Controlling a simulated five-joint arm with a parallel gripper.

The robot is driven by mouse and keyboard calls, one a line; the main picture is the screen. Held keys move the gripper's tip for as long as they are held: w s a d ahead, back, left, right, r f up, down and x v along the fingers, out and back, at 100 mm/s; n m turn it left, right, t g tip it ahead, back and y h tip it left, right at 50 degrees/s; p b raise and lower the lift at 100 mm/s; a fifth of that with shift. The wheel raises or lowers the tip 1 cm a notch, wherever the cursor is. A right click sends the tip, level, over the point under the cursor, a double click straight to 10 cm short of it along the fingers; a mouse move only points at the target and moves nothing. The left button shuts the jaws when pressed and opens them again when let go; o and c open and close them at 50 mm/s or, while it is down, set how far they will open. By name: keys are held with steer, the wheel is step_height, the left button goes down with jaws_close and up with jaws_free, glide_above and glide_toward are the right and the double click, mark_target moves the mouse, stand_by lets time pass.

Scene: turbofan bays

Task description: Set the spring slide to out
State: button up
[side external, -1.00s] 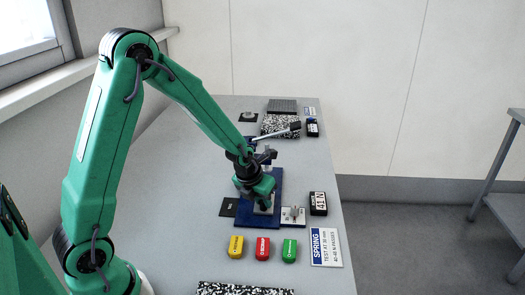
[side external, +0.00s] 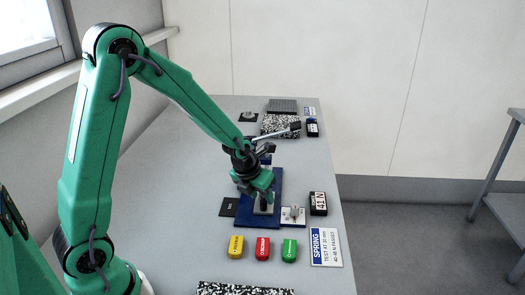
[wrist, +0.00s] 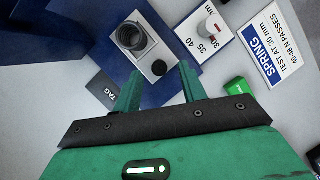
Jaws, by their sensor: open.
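The spring station has a blue base (side external: 243,217) on the bench. A light grey plate (wrist: 148,45), which looks like the slide, lies on the blue base in the wrist view. My gripper (wrist: 160,80) is open and empty. In the wrist view its fingertips lie either side of the knob; whether they are at its height I cannot tell. In the side view my gripper (side external: 262,193) hangs over the base and hides part of the plate.
A white dial plate (wrist: 208,35) marked 30, 35, 40 mm stands beside the base. Yellow (side external: 236,247), red (side external: 262,249) and green (side external: 289,250) blocks lie in front, near a SPRING sign (side external: 326,247). A black readout (side external: 318,203) sits right. The bench's left side is clear.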

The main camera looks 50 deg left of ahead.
mark_target(263, 201)
steer(key=shift+v, duration=2.7)
steer(key=w+n+g, duration=0.2)
steer(key=n, duration=0.1)
steer(key=n+g, duration=0.1)
steer(key=n, duration=0.1)
steer(key=shift+w+a+f, duration=0.15)
steer(key=shift+w+a, duration=0.05)
steer(key=shift+w, duration=0.2)
steer(key=shift+w+n+g, duration=0.3)
steer(key=shift+n+g, duration=0.4)
steer(key=shift+n, duration=0.5)
steer(key=shift+f, duration=3.8)
